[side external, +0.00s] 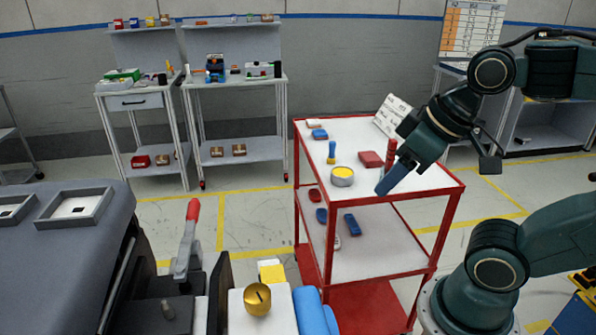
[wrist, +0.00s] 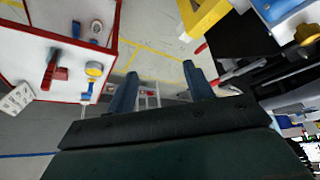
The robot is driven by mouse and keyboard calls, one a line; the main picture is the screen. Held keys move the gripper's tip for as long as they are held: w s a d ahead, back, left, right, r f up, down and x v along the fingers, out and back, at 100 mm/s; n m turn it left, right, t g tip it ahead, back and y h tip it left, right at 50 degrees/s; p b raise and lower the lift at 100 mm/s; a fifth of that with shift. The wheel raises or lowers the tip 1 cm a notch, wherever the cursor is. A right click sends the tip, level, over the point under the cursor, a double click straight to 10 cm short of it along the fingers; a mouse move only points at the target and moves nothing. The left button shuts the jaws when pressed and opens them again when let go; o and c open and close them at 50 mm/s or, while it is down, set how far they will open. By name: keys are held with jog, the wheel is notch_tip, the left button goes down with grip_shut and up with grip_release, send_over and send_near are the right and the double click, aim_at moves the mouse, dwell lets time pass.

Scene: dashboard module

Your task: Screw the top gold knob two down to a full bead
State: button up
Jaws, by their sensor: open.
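A round gold knob (side external: 257,299) with a dark mark on its face shows at the bottom of the side view, on a white block (side external: 284,308). A gold piece (wrist: 307,34) at the right edge of the wrist view looks like the same knob, partly cut off. No bead can be made out. My gripper (side external: 384,190) is up to the right of the knob, well apart from it, in front of the red cart. In the wrist view my gripper (wrist: 157,78) has its two blue fingers spread, with nothing between them.
The red cart (side external: 450,188) holds a yellow-topped tin (side external: 342,176), a red block (side external: 370,159) and other small items. A red-handled clamp (side external: 188,245) stands left of the knob. A yellow block (side external: 271,271) and blue part (side external: 314,312) lie close to it.

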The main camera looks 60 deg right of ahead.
notch_tip(320, 180, up, 9)
jog(key=n+g, duration=0.6)
jog(key=n, duration=1.4)
send_over(257, 292)
jog(key=shift+f, duration=0.15)
jog(key=shift+f, duration=0.1)
notch_tip(257, 292, down, 14)
jog(key=shift+r, duration=0.15)
jog(key=c, duration=1)
